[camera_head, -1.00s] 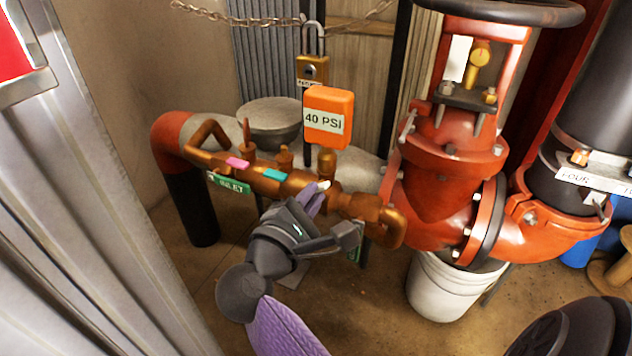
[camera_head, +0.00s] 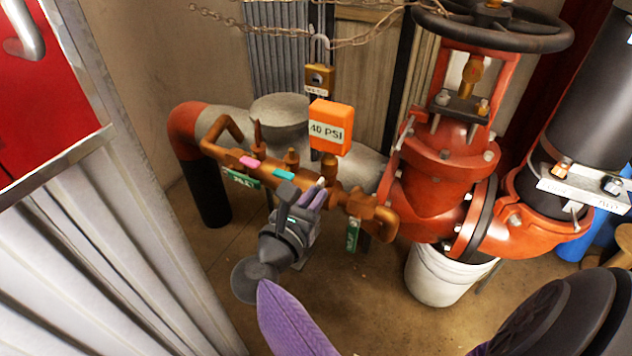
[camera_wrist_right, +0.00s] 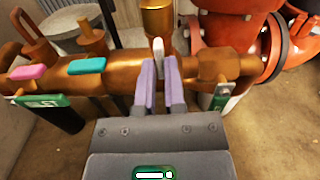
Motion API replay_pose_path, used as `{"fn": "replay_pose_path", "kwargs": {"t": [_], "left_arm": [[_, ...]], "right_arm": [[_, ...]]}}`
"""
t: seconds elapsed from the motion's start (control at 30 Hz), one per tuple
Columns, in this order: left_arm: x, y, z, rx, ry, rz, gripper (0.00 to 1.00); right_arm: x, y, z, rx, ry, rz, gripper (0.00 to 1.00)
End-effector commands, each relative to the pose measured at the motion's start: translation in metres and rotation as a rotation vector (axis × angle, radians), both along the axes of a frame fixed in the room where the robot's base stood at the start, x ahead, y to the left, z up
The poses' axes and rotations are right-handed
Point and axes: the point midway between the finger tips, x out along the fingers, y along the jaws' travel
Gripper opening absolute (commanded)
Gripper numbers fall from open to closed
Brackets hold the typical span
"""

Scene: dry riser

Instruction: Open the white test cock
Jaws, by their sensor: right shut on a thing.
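The white test cock lever (camera_head: 321,182) is on the brass pipe assembly (camera_head: 268,178), right of the teal one. In the right wrist view its pale tip (camera_wrist_right: 158,47) sticks out between my purple fingertips and lies across the pipe. My right gripper (camera_head: 314,196) is shut on this lever; it also shows in the right wrist view (camera_wrist_right: 159,70). The fingers hide the lever's lower part. The pink lever (camera_wrist_right: 29,71) and teal lever (camera_wrist_right: 87,66) lie along the pipe. My left gripper is not in view.
An orange 40 PSI box (camera_head: 331,127) stands just behind the white lever. A large red valve (camera_head: 440,170) is at the right, above a white bucket (camera_head: 445,275). Green tags (camera_head: 352,235) hang from the pipe. Corrugated metal (camera_head: 110,260) fills the left side.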

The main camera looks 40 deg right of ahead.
Motion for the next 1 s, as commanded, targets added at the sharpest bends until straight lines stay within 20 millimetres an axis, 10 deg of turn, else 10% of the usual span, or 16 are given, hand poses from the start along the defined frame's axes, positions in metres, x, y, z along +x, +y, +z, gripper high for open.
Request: {"fn": "replay_pose_path", "kwargs": {"t": [0.07,0.27,1.0], "left_arm": [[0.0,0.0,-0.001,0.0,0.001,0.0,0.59],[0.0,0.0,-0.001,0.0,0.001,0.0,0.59],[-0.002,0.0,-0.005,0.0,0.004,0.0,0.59]], "right_arm": [[0.0,0.0,0.0,-0.001,-0.002,0.0,0.0],[0.0,0.0,0.0,-0.001,-0.005,0.0,0.47],[-0.02,0.049,-0.001,0.005,-0.003,0.005,0.47]]}}
